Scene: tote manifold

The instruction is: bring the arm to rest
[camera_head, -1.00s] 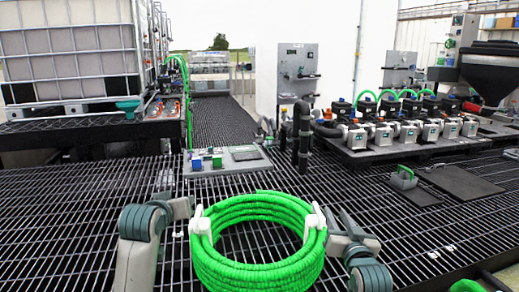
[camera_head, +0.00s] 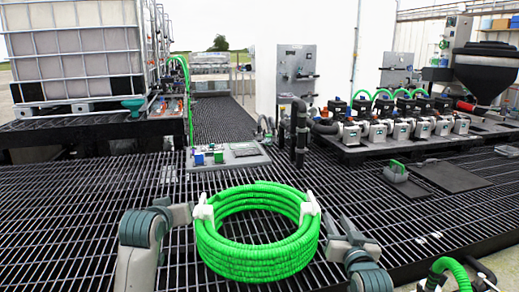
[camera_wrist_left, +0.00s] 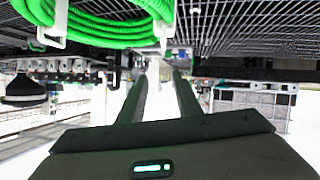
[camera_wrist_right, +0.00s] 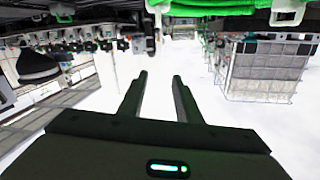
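A coiled green hose (camera_head: 257,240) rests on the black grating, with white clips on its left (camera_head: 204,209) and right (camera_head: 310,207) sides. My left gripper (camera_head: 190,212) is just left of the left clip, fingers apart. In the left wrist view the gap between its fingers (camera_wrist_left: 164,72) is empty, with the coil (camera_wrist_left: 95,30) beyond the tips. My right gripper (camera_head: 343,226) is right of the coil, clear of the right clip. In the right wrist view its fingers (camera_wrist_right: 159,76) are apart and empty; the coil (camera_wrist_right: 215,8) shows at the top edge.
A panel with blue and green blocks (camera_head: 228,158) lies on the grating behind the coil. A row of pumps (camera_head: 400,128) stands back right, and a caged tank (camera_head: 75,55) back left. A black pipe (camera_head: 299,130) rises behind the coil. Bare grating (camera_head: 70,215) lies to the left.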

